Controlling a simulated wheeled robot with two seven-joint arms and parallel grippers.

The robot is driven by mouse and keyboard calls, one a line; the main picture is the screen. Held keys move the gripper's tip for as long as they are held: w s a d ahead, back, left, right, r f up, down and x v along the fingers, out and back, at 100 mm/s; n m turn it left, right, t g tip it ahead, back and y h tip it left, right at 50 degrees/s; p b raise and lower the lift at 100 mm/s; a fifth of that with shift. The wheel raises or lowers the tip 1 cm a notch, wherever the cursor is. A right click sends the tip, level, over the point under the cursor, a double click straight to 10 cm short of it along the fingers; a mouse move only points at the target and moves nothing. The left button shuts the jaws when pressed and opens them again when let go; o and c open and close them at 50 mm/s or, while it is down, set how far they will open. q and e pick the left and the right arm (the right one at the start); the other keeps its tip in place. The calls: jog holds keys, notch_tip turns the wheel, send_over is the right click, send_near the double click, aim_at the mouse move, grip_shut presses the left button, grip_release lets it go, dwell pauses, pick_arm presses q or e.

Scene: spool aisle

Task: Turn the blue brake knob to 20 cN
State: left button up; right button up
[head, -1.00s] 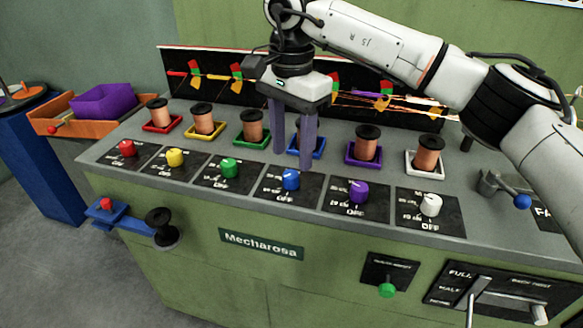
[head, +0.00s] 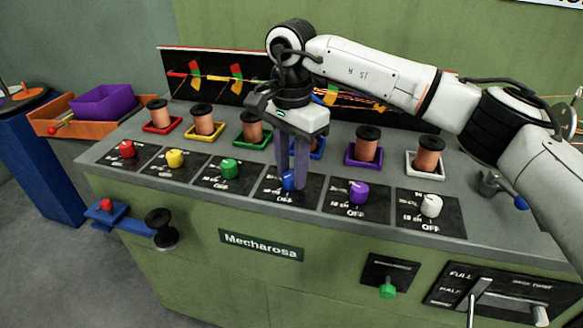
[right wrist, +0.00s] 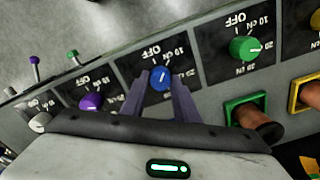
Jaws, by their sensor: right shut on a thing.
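The blue brake knob (head: 288,181) sits on its black dial plate (head: 262,190), in front of the blue spool tray. It also shows in the right wrist view (right wrist: 160,78), with a short white mark on its face; I cannot tell exactly which label the mark meets. OFF, 10 cN and 20 cN are printed on the plate. My right gripper (head: 293,186) comes down from above, its two purple-grey fingers shut on the blue knob. In the right wrist view the fingers (right wrist: 160,90) stand on either side of it. My left gripper is not in view.
A purple knob (head: 358,191) and a green knob (head: 229,168) flank the blue one closely. Copper spools stand behind, the purple-tray spool (head: 367,145) nearest on the right. A black clamp-like part (head: 163,228) sticks out at the front left.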

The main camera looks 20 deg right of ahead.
jog(key=shift+m, duration=0.7)
jog(key=m+p, duration=0.1)
jog(key=m, duration=0.1)
jog(key=shift+r+m, duration=0.1)
jog(key=shift+m, duration=0.2)
jog(key=m, duration=0.3)
jog(key=shift+m+p, duration=0.3)
jog(key=m, duration=0.2)
jog(key=shift+m, duration=0.3)
jog(key=shift+m+p, duration=0.3)
jog(key=shift+m, duration=1.3)
jog(key=o, duration=1.1)
jog(key=shift+s, duration=0.1)
jog(key=shift+c, duration=0.2)
